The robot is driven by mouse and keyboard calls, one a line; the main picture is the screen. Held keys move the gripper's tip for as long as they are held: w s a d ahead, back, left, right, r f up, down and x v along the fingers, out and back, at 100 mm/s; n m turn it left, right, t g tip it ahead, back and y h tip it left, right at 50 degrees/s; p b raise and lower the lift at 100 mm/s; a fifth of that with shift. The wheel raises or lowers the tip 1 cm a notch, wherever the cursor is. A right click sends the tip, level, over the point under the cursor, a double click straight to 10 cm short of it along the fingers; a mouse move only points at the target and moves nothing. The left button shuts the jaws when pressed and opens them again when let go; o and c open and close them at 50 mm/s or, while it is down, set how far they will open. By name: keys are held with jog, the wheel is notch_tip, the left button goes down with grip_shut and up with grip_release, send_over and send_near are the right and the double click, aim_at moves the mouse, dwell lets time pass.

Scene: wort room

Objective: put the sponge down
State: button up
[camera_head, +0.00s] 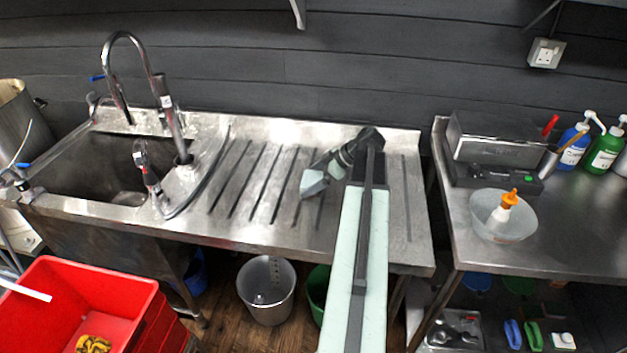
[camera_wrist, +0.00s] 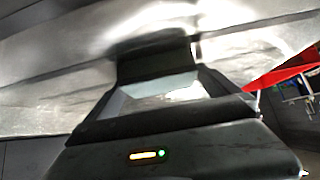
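My gripper (camera_head: 314,182) is over the ribbed steel drainboard (camera_head: 262,190), at the end of my pale arm, and points down and left. A pale grey-blue piece shows at its tip; I cannot tell whether it is part of the gripper or a held thing. In the wrist view, my gripper (camera_wrist: 155,65) is a dark shape with pale slanted edges in front of blurred bright steel. I cannot make out a sponge for certain in either view. Whether the fingers are open or shut does not show, nor whether the tip touches the drainboard.
The sink basin (camera_head: 95,170) and tall tap (camera_head: 127,75) are left of the drainboard. A red crate (camera_head: 130,290) stands at lower left. A bucket (camera_head: 267,290) is below. The right table (camera_head: 560,250) holds a bowl (camera_head: 480,222) and bottles. The drainboard's left part is clear.

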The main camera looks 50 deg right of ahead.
jog(key=shift+r, duration=0.15)
jog(key=p+v, duration=0.8)
jog(key=v, duration=0.4)
jog(key=shift+p, duration=0.4)
